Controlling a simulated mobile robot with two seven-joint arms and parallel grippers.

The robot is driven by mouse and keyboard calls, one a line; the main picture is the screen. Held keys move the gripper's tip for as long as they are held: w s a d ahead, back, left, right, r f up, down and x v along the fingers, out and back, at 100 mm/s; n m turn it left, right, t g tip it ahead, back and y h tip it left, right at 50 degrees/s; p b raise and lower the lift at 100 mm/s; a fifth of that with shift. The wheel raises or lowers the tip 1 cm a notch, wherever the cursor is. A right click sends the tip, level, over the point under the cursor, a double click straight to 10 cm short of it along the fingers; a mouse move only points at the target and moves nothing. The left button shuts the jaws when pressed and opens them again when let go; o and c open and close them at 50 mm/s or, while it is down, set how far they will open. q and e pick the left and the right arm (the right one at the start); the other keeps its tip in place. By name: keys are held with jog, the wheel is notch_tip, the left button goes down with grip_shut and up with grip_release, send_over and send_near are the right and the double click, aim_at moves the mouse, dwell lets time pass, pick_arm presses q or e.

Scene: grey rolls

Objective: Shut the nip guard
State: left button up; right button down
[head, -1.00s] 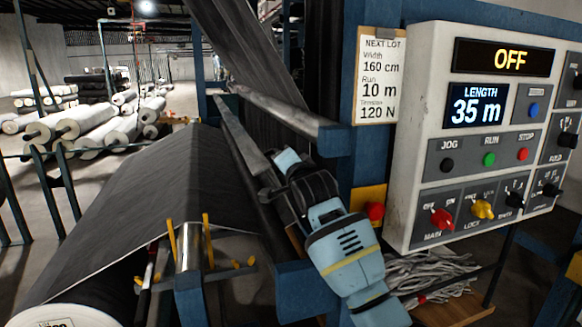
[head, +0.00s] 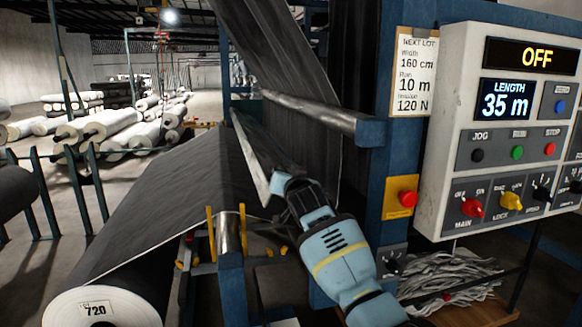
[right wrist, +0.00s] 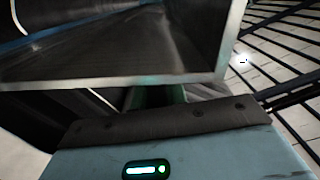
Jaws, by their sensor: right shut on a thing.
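The nip guard (head: 250,152) is a long panel with a pale metal edge, seen at a steep angle in the middle of the head view, beside the dark web. It stands tilted, with its near end at my right gripper (head: 277,187). In the right wrist view the guard (right wrist: 120,83) shows as a smoky pane in a metal frame, just beyond my gripper. My right gripper is shut on the guard's near edge; the fingertips are mostly hidden. My left gripper is not in view.
A control panel (head: 446,140) at right reads OFF and 35 m. A red button on a yellow box (head: 401,198) sits on the blue post close to my right arm. A blue-ended roller bar (head: 310,112) crosses above the guard. A fabric roll (head: 105,303) lies front left.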

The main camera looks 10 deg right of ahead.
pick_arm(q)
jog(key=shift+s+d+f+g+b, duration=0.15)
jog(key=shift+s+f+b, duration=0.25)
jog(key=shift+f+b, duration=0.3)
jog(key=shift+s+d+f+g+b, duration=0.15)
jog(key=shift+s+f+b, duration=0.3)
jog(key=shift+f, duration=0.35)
pick_arm(e)
jog(key=a+f+n, duration=0.4)
jog(key=f+n, duration=0.2)
jog(key=f, duration=0.1)
jog(key=shift+f, duration=0.45)
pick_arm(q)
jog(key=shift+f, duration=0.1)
pick_arm(e)
jog(key=shift+f, duration=0.1)
jog(key=c, duration=1.5)
grip_release()
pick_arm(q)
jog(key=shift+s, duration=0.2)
pick_arm(e)
jog(key=shift+o, duration=0.2)
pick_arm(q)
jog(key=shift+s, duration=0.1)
pick_arm(e)
jog(key=shift+s, duration=0.15)
